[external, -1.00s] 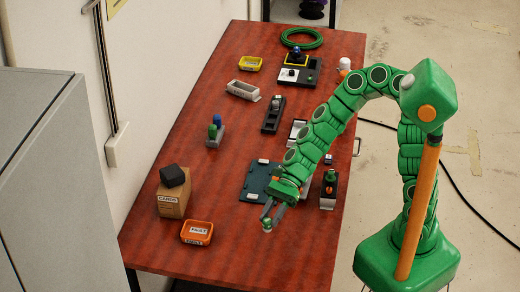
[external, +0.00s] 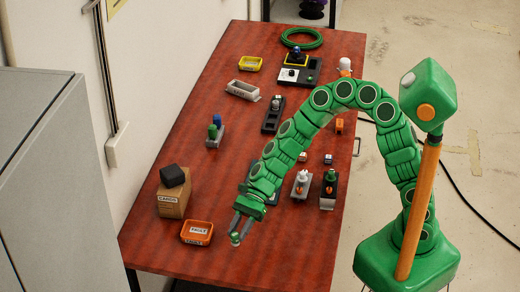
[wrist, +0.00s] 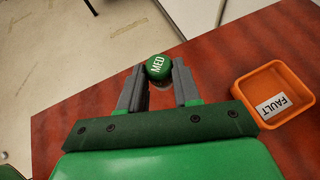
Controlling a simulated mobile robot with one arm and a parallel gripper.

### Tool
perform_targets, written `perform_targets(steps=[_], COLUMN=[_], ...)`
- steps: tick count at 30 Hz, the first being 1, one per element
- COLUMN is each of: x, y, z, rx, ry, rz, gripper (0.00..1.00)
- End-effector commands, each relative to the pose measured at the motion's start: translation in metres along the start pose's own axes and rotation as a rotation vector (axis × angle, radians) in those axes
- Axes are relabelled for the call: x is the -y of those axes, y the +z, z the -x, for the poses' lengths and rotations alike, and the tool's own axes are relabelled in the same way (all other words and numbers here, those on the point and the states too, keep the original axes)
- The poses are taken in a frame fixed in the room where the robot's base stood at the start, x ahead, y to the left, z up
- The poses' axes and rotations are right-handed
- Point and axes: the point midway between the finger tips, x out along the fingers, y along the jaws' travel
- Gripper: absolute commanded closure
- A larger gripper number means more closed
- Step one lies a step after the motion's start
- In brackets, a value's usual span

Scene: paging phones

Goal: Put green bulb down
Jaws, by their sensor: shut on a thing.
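The green bulb (wrist: 159,67), with "MED" written on its top, is between the two grey fingertips in the wrist view. My gripper (wrist: 160,85) is shut on it. In the external view my gripper (external: 239,229) is low over the near part of the red table, with the bulb (external: 235,239) at its tips. I cannot tell whether the bulb touches the table. An orange tray labelled "FAULT" (external: 211,234) stands just left of the gripper, and the tray also shows at right in the wrist view (wrist: 245,92).
A cardboard box (external: 172,203) with a black block on it stands behind the orange tray. Several devices stand along the table's right side, with a dark tray partly hidden by my arm. The near red tabletop (external: 290,245) is clear.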

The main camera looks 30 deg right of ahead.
Motion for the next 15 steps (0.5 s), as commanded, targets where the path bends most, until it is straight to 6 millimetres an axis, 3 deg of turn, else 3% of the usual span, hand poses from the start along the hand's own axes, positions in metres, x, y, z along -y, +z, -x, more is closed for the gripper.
perform_targets(steps=[7, 15], x=[0.018, 0.026], y=[-0.018, -0.024], z=[-0.021, -0.029], rx=[-0.002, 0.0], ry=[0.0, -0.001], rz=[-0.001, 0.0], gripper=[0.97, 0.97])
